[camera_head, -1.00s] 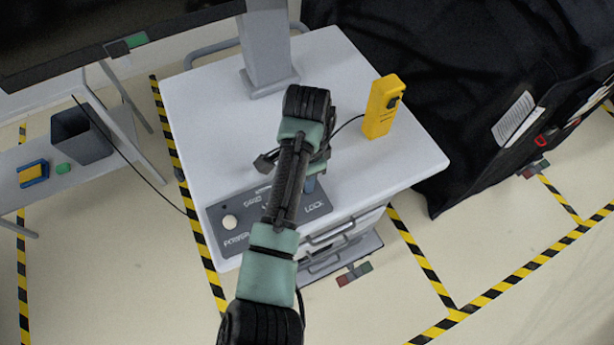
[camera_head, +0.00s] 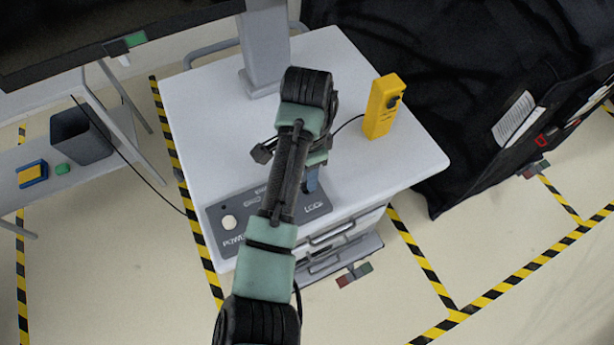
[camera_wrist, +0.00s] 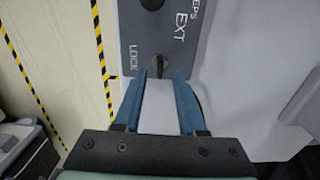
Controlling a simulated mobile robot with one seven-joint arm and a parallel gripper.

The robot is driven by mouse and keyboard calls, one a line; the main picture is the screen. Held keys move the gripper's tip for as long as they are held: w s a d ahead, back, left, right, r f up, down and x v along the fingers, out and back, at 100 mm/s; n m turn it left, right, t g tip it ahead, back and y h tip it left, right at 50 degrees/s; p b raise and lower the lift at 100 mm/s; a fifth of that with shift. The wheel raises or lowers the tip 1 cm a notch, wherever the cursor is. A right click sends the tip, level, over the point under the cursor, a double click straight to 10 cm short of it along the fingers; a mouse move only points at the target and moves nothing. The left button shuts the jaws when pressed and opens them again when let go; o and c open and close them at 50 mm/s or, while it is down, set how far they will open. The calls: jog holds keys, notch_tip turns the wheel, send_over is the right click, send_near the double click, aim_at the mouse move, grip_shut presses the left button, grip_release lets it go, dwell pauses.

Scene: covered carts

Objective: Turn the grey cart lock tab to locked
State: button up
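The cart's grey control panel (camera_head: 235,215) lies on the front edge of the white cart top, and it also shows in the wrist view (camera_wrist: 183,62). The lock tab (camera_wrist: 158,65) is a small dark grey knob beside the word LOCK in the wrist view. Its narrow part seems to lie along the panel's length. In the head view my arm hides it. My gripper (camera_wrist: 160,74) is open, with two blue fingers apart. The tab shows between and just beyond the fingertips; I cannot tell whether they touch it. In the head view a blue finger of my gripper (camera_head: 311,182) is above the panel's LOCK end.
A yellow handheld box (camera_head: 382,106) with a cable stands on the cart top (camera_head: 400,160). A grey column (camera_head: 265,50) rises at the back. A black-draped cart (camera_head: 450,80) is at right. Red and green pedals (camera_head: 355,274) sit below the drawers.

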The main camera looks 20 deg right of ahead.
notch_tip(320, 180, up, 10)
jog(key=p, duration=0.3)
dwell(0.4)
jog(key=w+d+r+n+t+h, duration=0.35)
jog(key=w+d+r+t, duration=0.3)
jog(key=r, duration=0.45)
jog(key=w+a+r+n+t+h+b, duration=0.15)
jog(key=r+t, duration=0.25)
jog(key=r, duration=0.5)
jog(key=w+a+r+n+t+h, duration=0.2)
jog(key=r+t, duration=0.2)
jog(key=r, duration=0.5)
jog(key=s+a+r+n+t+y, duration=0.3)
jog(key=s+a+r+n+t, duration=0.2)
jog(key=r, duration=0.6)
jog(key=s+a+r+n+t+y, duration=0.4)
jog(key=s+a+r+t, duration=0.3)
jog(key=s+a+r, duration=0.3)
jog(key=shift+a+r+n+t, duration=0.35)
jog(key=shift+a+r+n, duration=0.35)
jog(key=shift+a+n, duration=0.3)
